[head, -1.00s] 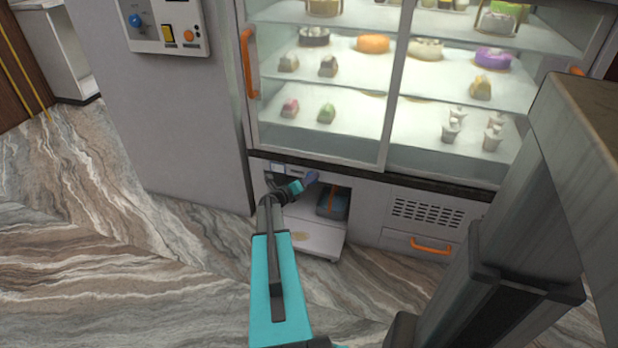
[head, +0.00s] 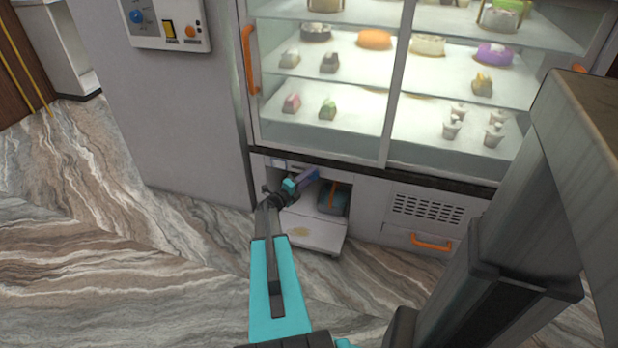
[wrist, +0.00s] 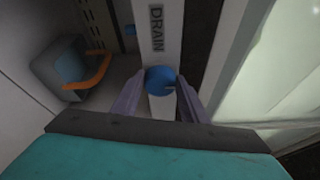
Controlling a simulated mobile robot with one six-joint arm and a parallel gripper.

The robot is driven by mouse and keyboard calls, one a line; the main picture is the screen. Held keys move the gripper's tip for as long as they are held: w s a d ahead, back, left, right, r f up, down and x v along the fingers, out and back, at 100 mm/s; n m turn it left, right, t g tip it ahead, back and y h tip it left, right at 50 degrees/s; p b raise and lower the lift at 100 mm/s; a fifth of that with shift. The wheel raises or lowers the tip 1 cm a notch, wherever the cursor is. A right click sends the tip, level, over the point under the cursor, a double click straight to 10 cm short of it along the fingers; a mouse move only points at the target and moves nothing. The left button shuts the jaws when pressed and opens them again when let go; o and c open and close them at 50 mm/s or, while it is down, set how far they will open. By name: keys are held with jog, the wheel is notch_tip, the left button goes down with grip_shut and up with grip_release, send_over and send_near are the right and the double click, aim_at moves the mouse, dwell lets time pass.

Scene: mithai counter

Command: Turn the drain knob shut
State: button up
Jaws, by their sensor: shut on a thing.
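The drain knob is a round blue knob (wrist: 160,80) on a pale strip marked DRAIN (wrist: 157,30) in the wrist view. My gripper (wrist: 161,88) has its two purple-grey fingers on either side of the knob, shut on it. In the head view my gripper (head: 308,177) reaches to the low opening under the glass display case, and the knob is hidden there behind the gripper and arm.
A dark blue-grey container with an orange handle (wrist: 72,72) stands in the open compartment, also seen in the head view (head: 333,200). A pale flap (head: 312,236) lies open below it. The glass case (head: 320,125) holds sweets. The marbled floor at left is clear.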

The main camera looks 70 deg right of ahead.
jog(key=o, duration=1)
jog(key=shift+o, duration=0.2)
jog(key=p+v, duration=0.1)
jog(key=v, duration=1.2)
jog(key=shift+a+p, duration=0.3)
jog(key=shift+a, duration=0.1)
jog(key=shift+w, duration=0.15)
